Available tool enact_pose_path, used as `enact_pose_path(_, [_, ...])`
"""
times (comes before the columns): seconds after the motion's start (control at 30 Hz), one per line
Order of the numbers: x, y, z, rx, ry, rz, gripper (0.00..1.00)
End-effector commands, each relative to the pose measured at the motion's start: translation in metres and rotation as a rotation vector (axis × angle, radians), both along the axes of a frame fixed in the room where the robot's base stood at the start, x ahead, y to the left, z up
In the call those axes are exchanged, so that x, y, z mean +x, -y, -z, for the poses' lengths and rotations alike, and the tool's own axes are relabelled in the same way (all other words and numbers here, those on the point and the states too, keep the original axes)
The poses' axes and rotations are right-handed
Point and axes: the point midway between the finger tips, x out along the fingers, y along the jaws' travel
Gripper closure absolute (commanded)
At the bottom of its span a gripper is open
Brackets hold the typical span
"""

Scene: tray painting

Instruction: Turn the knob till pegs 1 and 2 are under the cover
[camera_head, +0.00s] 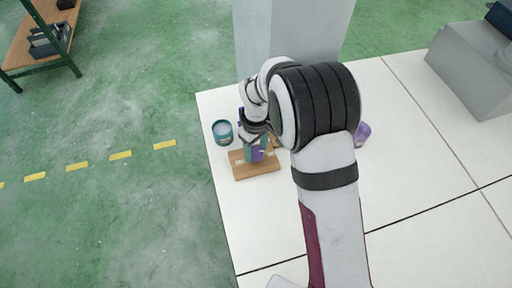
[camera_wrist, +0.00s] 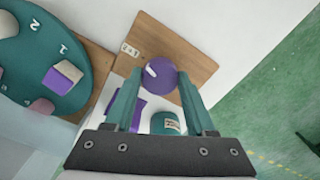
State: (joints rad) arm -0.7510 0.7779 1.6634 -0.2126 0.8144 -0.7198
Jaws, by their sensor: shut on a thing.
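In the wrist view my gripper (camera_wrist: 160,82) is shut on the purple knob (camera_wrist: 158,75), a finger on each side. A white mark on the knob points to its upper left. The knob stands on a wooden board (camera_wrist: 190,35), which also shows in the head view (camera_head: 262,173). A small label (camera_wrist: 129,48) lies on the board; its text is too small to read surely. A teal disc (camera_wrist: 30,60) at the left bears numerals, a purple peg with a cream top (camera_wrist: 63,74) and a pinkish peg (camera_wrist: 41,107). I cannot make out the cover.
A teal tub with a label (camera_head: 222,133) stands just left of the board on the white table (camera_head: 420,200). A purple container (camera_head: 362,133) stands right of my arm. The table's left edge is close to the board, with green floor beyond.

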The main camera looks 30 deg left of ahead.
Motion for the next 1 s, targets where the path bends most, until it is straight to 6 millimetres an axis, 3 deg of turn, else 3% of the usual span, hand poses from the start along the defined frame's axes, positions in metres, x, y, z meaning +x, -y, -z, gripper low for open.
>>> enact_pose_path(1.0, [0.0, 0.0002, -0.0006, 0.0, 0.0, 0.964, 1.0])
